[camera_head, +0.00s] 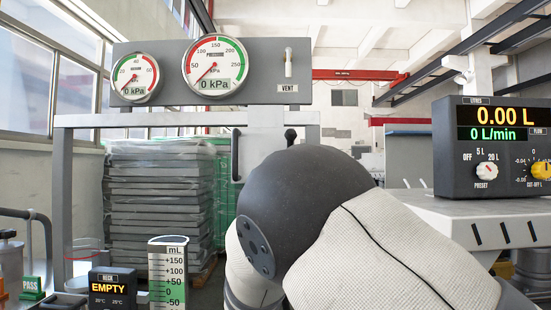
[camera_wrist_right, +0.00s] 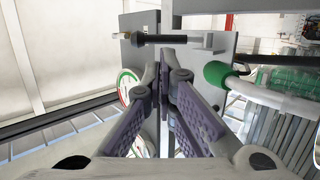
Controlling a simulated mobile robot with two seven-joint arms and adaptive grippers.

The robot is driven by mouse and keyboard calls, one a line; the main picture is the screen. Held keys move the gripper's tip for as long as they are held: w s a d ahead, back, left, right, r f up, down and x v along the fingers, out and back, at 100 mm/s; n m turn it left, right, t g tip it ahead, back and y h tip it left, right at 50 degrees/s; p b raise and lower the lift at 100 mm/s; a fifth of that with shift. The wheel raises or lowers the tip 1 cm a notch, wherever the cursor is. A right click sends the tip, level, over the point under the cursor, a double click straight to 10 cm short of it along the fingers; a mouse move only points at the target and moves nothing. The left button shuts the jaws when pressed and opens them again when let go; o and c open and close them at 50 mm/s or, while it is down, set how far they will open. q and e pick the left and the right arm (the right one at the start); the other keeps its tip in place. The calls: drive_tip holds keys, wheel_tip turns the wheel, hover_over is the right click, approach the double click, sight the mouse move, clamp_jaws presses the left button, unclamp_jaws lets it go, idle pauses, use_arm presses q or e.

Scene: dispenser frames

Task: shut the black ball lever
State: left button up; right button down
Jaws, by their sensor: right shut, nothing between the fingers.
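A small black ball (camera_head: 290,134) on a short stem shows just above my dark right arm joint in the head view; it looks like the black ball lever's knob. The rest of that lever is hidden behind my arm. My right gripper (camera_wrist_right: 166,72) shows in the right wrist view with its purple-grey fingers together and nothing between them. A black rod (camera_wrist_right: 165,39) with a brass-coloured end lies beyond the fingertips there; I cannot tell whether it is the lever. My left gripper is not in view.
A gauge panel (camera_head: 268,86) carries two dials and a white vent lever (camera_head: 289,62). A flow display (camera_head: 492,148) stands at right. A level scale (camera_head: 168,272) and an EMPTY display (camera_head: 111,288) are low left. A green-ended white pipe (camera_wrist_right: 215,73) lies right of the fingers.

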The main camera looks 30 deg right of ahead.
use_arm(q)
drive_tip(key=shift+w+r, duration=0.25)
use_arm(e)
drive_tip(key=x, duration=1)
drive_tip(key=shift+w+d, duration=0.1)
